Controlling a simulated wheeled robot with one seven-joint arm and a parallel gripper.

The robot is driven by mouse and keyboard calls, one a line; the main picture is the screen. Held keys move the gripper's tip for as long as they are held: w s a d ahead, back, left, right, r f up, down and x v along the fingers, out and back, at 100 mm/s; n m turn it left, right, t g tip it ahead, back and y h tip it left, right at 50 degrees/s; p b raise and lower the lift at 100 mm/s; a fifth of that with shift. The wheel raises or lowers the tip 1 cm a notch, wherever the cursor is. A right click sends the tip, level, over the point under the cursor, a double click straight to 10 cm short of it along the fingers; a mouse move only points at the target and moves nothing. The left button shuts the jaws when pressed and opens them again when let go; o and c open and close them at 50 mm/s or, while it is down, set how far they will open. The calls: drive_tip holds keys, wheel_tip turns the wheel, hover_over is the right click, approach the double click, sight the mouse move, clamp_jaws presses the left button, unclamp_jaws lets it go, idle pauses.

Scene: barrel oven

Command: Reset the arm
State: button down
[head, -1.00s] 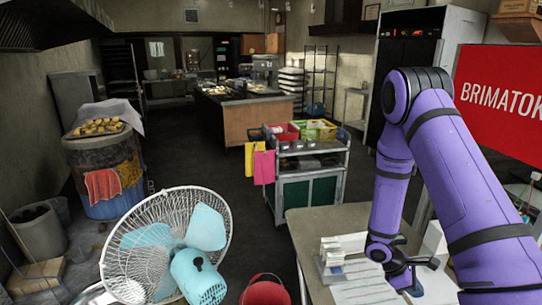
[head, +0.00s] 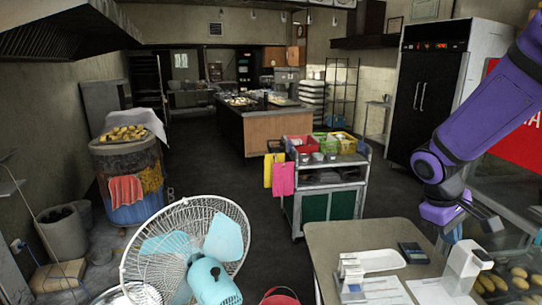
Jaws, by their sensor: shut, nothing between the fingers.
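My purple arm (head: 485,110) comes in from the upper right edge of the head view and bends down at its lower joint. My gripper (head: 490,218) is at its end, dark and small, above the right part of the counter (head: 340,238). It is shut with nothing in it. It hangs close above and to the right of a white stand-like device (head: 467,262) in the picture. I cannot tell the exact gap between them.
The counter also bears a white tray (head: 378,260), small white boxes (head: 350,268) and a dark card reader (head: 413,253). Bread rolls (head: 515,283) lie at the lower right. A fan (head: 190,250), the barrel oven (head: 130,185) and a cart (head: 325,190) stand beyond. Dark floor between them is clear.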

drive_tip(key=s+a+r+m+t+y, duration=0.2)
drive_tip(key=s+a+r+t, duration=0.1)
drive_tip(key=s+r, duration=0.4)
drive_tip(key=s+a+r+m+t+y, duration=0.2)
drive_tip(key=s+a+r+t, duration=0.1)
drive_tip(key=s+a+r, duration=0.3)
wheel_tip(320, 180, up, 2)
drive_tip(key=shift+s+a+r+y, duration=0.1)
drive_tip(key=shift+s+a+y, duration=0.2)
drive_tip(key=shift+s, duration=0.9)
drive_tip(key=c, duration=1.8)
unclamp_jaws()
drive_tip(key=shift+d, duration=0.1)
